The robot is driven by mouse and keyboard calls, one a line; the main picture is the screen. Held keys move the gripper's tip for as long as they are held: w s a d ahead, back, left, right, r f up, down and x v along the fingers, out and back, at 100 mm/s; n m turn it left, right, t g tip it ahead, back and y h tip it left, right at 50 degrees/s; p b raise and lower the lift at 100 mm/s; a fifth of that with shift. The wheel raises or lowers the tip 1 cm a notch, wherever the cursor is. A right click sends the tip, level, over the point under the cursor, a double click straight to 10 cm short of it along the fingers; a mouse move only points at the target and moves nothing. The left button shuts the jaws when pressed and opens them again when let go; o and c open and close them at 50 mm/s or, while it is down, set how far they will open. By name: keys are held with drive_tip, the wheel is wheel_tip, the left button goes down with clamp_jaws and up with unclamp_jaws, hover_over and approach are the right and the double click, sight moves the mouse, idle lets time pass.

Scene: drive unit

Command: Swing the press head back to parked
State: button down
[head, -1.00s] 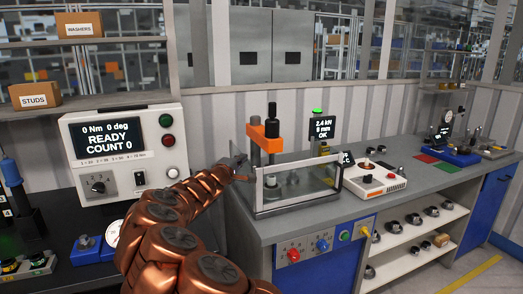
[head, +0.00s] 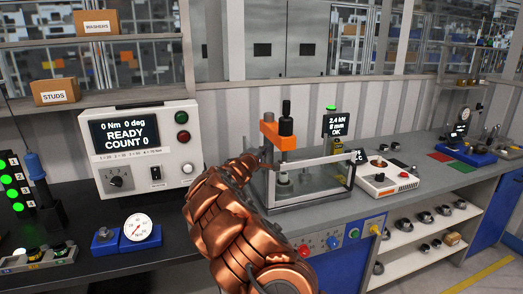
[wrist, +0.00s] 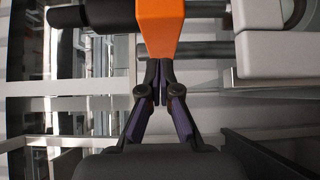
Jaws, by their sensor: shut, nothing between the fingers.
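The press head is an orange block (head: 283,137) with a black handle on top, standing over a clear-walled guard box (head: 330,179) on the grey bench. In the wrist view the orange block (wrist: 160,22) fills the top middle, with a dark rod to its left. My gripper (wrist: 162,72) is shut and empty, its fingertips at the lower end of the orange block. I cannot tell whether they touch it. In the head view my copper arm reaches up to the left side of the press, and my fingers are mostly hidden there.
A small screen (head: 336,124) reading 2.4 kN, 8 mm, OK stands behind the press, with a green lamp on top. A white control unit (head: 382,176) is to the right. A READY COUNT 0 console (head: 140,150) and a dial gauge (head: 137,227) are to the left.

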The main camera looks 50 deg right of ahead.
sight(281, 145)
drive_tip(key=d+p, duration=0.1)
drive_tip(key=s+d+p, duration=0.1)
drive_tip(key=d, duration=0.1)
drive_tip(key=shift+s+d+r, duration=0.15)
drive_tip(key=shift+s+d, duration=0.05)
drive_tip(key=shift+d, duration=0.05)
drive_tip(key=shift+s+d, duration=0.3)
drive_tip(key=shift+d, duration=0.25)
drive_tip(key=shift+s+d+f+b, duration=0.15)
drive_tip(key=shift+s+f+b, duration=0.1)
drive_tip(key=shift+b, duration=0.25)
drive_tip(key=shift+s+d+r+b, duration=0.1)
drive_tip(key=shift+s+d+b, duration=0.1)
drive_tip(key=shift+b, duration=0.1)
